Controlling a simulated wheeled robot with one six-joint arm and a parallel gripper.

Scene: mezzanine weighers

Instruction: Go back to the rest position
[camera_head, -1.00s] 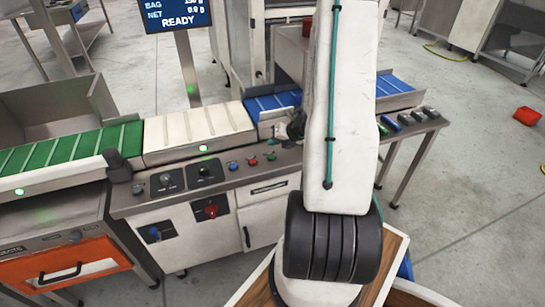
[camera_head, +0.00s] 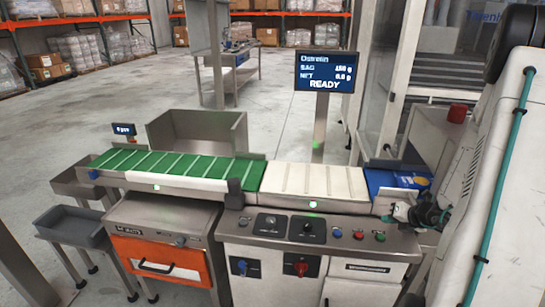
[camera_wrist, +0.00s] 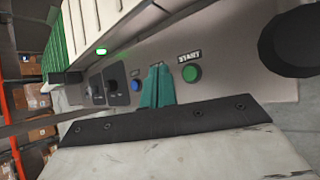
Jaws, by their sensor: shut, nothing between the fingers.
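My gripper (camera_head: 404,211) is at the right of the head view, by the front edge of the weigher, near the blue belt (camera_head: 378,181). In the wrist view its teal fingers (camera_wrist: 157,84) are together with nothing between them. They point toward the grey control panel (camera_wrist: 225,75), between a blue button (camera_wrist: 136,86) and the green START button (camera_wrist: 191,73). I cannot tell from the wrist view how far the fingertips are from the panel. My arm fills the right edge of the head view.
The weigher has a green belt (camera_head: 178,166) and a white belt (camera_head: 315,181). A display (camera_head: 325,72) on a post reads READY. A blue packet (camera_head: 411,181) lies by the blue belt. A red object (camera_head: 457,113) is at the right. Open floor (camera_head: 110,105) lies behind.

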